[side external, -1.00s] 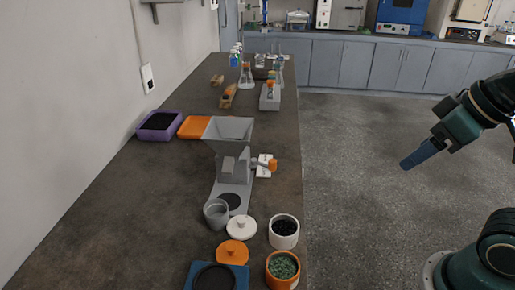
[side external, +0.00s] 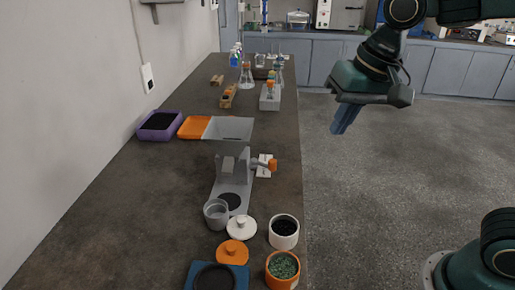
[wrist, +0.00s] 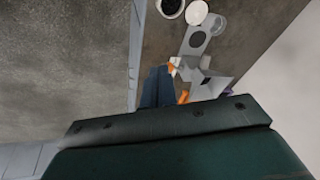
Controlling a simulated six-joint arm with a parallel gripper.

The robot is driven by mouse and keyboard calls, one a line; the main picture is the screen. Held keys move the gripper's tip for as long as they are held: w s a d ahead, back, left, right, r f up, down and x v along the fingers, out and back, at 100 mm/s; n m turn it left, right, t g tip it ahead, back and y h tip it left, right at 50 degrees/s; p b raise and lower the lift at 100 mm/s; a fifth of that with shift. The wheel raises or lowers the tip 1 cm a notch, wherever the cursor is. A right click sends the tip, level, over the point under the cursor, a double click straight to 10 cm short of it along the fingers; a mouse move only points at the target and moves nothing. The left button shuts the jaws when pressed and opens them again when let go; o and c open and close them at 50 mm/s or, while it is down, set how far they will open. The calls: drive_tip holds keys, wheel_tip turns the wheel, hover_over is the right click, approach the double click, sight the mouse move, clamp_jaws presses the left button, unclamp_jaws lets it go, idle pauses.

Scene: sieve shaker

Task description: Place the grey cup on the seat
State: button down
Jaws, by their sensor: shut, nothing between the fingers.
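The grey cup (side external: 216,213) stands upright and empty-looking on the bench at the front-left corner of a grey machine. The machine's base plate has a dark round disc (side external: 230,201), which looks like the seat; the cup stands beside it and partly overlaps it in the side view. The disc also shows in the wrist view (wrist: 197,40). My gripper (side external: 338,130) is shut and empty, pointing down in the air right of the bench, well away from the cup.
Close around the cup are a white lid (side external: 241,228), a white jar (side external: 284,232), an orange lid (side external: 233,253) and an orange jar (side external: 282,270).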

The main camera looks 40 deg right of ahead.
sight(217, 215)
drive_tip(key=w+a+f+m+g, duration=0.1)
drive_tip(key=w+a+f, duration=0.3)
drive_tip(key=a, duration=0.4)
drive_tip(key=w+a+f+m+g, duration=0.1)
drive_tip(key=w+a+f+m, duration=0.2)
drive_tip(key=a+f, duration=0.4)
drive_tip(key=w+a+f+m+g, duration=0.1)
drive_tip(key=w+a+f+m, duration=0.1)
drive_tip(key=w+a+f, duration=0.3)
drive_tip(key=a, duration=0.4)
drive_tip(key=shift+w+f+m+g+h, duration=0.25)
drive_tip(key=shift+w+m+g+h, duration=0.05)
drive_tip(key=shift+w+m+h, duration=0.1)
drive_tip(key=shift+f, duration=0.15)
wheel_tip(217, 215, down, 9)
drive_tip(key=shift+f, duration=0.15)
drive_tip(key=shift+w+d+f, duration=0.15)
drive_tip(key=shift+w+d, duration=0.4)
drive_tip(key=shift+d, duration=0.25)
drive_tip(key=shift+w+d, duration=0.6)
drive_tip(key=shift+d, duration=0.3)
